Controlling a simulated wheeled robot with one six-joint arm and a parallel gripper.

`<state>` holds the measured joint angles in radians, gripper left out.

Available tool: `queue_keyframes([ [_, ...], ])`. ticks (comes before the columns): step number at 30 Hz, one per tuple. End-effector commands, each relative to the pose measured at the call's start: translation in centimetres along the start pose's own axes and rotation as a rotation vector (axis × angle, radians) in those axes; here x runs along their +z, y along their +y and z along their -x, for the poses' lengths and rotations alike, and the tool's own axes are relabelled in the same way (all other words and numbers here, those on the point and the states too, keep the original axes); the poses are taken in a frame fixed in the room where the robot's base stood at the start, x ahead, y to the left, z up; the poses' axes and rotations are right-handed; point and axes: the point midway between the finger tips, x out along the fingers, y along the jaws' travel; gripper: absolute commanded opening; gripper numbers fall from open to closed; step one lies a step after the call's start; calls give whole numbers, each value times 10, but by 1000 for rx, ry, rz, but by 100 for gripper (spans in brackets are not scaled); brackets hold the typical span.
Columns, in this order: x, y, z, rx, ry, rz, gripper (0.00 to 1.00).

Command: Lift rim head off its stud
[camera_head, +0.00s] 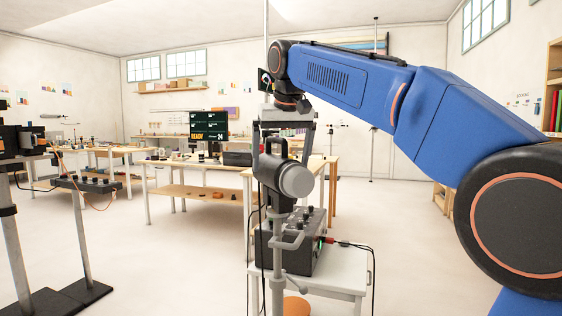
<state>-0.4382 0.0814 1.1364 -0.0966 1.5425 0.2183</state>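The rim head (294,180) is a grey and black lamp head with a round front. It sits upright near the middle of the view, above a grey yoke and the top of a metal stand (277,289). The stud joint under it is small and partly hidden by the yoke. My gripper (283,145) reaches down from above, at the end of my blue arm. Its grey fingers lie to the left and right of the upper part of the head. I cannot tell whether they touch it or grip it.
A dark box with knobs (315,258) and a red-tipped cable stands on a white table (346,272) just behind the stand. Cables hang beside the stand. Wooden workbenches (195,167) are further back. Another stand (85,240) is at left. The floor between is clear.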

Motion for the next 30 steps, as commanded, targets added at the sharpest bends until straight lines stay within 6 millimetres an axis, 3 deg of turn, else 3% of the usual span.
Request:
queue_keyframes([
  [11, 0, 0, -5, 0, 0, 0, 97],
  [21, 0, 0, -5, 0, 0, 0, 18],
  [22, 0, 0, -5, -1, 0, 0, 73],
  [25, 0, 0, -5, -1, 0, 1, 51],
  [30, 0, 0, -3, -2, 3, 0, 51],
])
